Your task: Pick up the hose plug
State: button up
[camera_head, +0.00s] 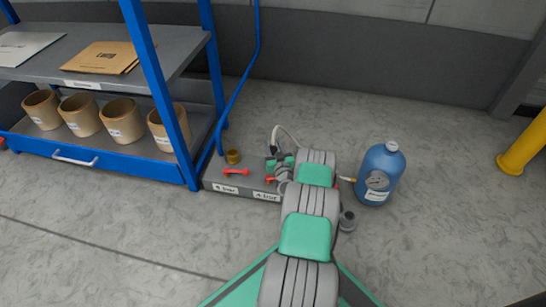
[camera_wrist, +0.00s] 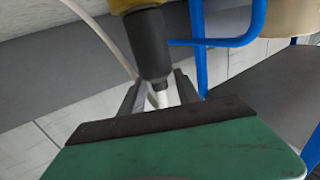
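The hose plug (camera_wrist: 149,45) shows in the wrist view as a dark cylinder with a yellow part above and a pale narrow tip below. My gripper (camera_wrist: 160,87) has one finger on each side of its lower end. The fingers lie very close to the plug; I cannot tell whether they press on it. A pale hose (camera_wrist: 103,38) curves past on the left. In the head view my gripper (camera_head: 282,171) is over the right end of the low grey box (camera_head: 213,177); my arm hides most of the plug there. The pale hose loop (camera_head: 287,130) rises behind it.
A brass fitting (camera_head: 233,157) and a red lever (camera_head: 236,172) sit on the box's left part. A blue-framed shelf (camera_head: 205,60) with pots stands left.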

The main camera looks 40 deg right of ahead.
grip_shut()
dwell(1.1)
